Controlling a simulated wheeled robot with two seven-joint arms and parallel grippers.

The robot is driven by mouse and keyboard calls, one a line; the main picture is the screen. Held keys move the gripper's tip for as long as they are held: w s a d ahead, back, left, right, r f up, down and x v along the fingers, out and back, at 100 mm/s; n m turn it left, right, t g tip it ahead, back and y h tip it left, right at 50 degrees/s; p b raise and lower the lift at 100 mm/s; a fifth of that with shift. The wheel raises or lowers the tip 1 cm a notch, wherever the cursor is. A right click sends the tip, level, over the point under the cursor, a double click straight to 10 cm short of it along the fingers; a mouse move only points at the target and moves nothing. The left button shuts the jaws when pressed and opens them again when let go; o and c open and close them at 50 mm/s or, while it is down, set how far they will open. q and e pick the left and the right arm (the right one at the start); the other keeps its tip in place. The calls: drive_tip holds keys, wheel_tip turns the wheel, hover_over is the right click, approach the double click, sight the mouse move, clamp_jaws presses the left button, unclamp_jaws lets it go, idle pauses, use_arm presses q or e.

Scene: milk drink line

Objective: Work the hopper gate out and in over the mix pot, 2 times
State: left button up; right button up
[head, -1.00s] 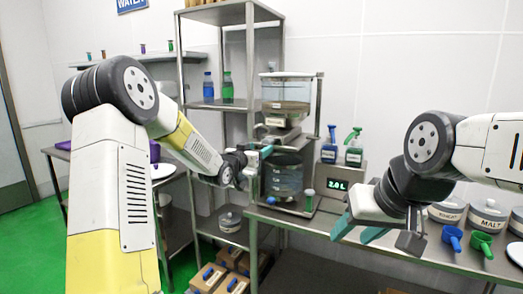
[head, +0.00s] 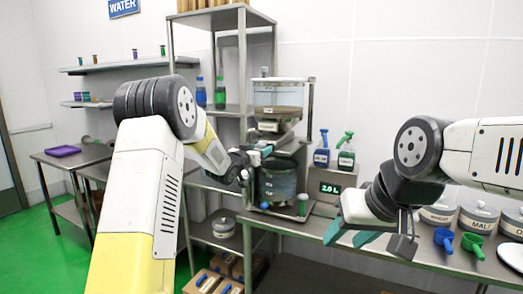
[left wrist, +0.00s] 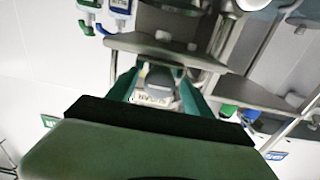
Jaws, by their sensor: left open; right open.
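The clear hopper (head: 278,97) stands in a metal frame on the right-hand table. The hopper gate, a pale block with a label (head: 268,126), sits under it. The clear mix pot (head: 277,181) stands below the gate. My left gripper (head: 262,151) is open at the gate's front, with its teal fingers pointing at the frame. In the left wrist view the open fingers (left wrist: 160,92) stand on either side of a pale labelled block (left wrist: 154,97); I cannot tell whether they touch it. My right gripper (head: 352,237) is open and empty above the table front.
A scale display reading 2.0 L (head: 331,189) and two spray bottles, blue (head: 322,152) and green (head: 346,155), stand right of the frame. Labelled tubs (head: 480,217), a blue scoop (head: 444,238) and a green scoop (head: 472,244) lie further right. A shelf rack (head: 221,107) stands behind left.

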use_arm(q)
drive_tip(key=shift+w+d, duration=0.15)
drive_tip(key=shift+w, duration=0.25)
clamp_jaws()
